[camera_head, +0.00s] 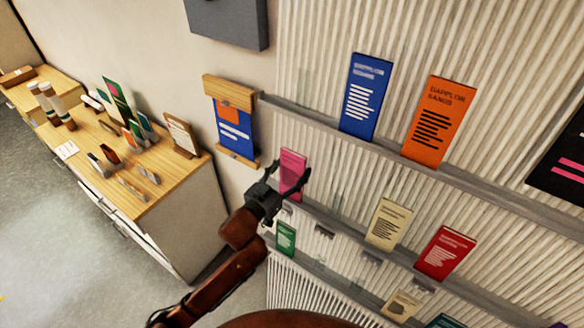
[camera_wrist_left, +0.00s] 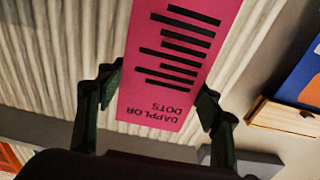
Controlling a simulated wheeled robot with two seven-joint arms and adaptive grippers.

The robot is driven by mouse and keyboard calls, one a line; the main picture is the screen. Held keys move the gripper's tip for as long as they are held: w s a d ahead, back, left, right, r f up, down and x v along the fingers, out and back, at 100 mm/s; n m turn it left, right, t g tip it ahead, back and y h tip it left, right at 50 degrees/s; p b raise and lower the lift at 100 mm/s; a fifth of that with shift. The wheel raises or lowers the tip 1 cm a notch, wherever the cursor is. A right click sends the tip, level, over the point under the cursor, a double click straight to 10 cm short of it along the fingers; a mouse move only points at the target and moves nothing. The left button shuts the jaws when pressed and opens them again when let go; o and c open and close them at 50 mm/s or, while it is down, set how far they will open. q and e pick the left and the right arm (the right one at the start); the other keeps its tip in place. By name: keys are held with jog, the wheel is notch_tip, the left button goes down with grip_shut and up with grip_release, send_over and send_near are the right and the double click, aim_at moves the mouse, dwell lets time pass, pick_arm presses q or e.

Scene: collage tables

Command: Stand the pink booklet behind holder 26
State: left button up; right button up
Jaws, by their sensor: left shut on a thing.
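The pink booklet (camera_head: 293,168) is upright in front of the ribbed wall, at the left end of the middle ledge. In the left wrist view the booklet (camera_wrist_left: 176,62) fills the middle, with its printed title upside down. My left gripper (camera_head: 286,190) is shut on it, one finger at each side edge. I cannot tell whether the booklet touches the ledge. Small grey holders sit along the ledges, one of them (camera_head: 324,231) right of and below the gripper. Their numbers are too small to read, so I cannot tell which is holder 26. My right gripper is not in view.
A blue booklet (camera_head: 366,95) and an orange booklet (camera_head: 439,118) stand on the upper ledge. Cream (camera_head: 389,223) and red (camera_head: 444,252) booklets stand lower right. A green booklet (camera_head: 285,238) stands below my gripper. A wooden-framed blue board (camera_head: 234,125) hangs close at left.

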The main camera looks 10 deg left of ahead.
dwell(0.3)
pick_arm(q)
jog(key=shift+f, duration=0.5)
jog(key=o, duration=1.3)
jog(key=shift+s+a, duration=0.1)
jog(key=shift+s, duration=0.05)
jog(key=v, duration=1.1)
jog(key=shift+s+a, duration=0.1)
jog(key=shift+s, duration=0.3)
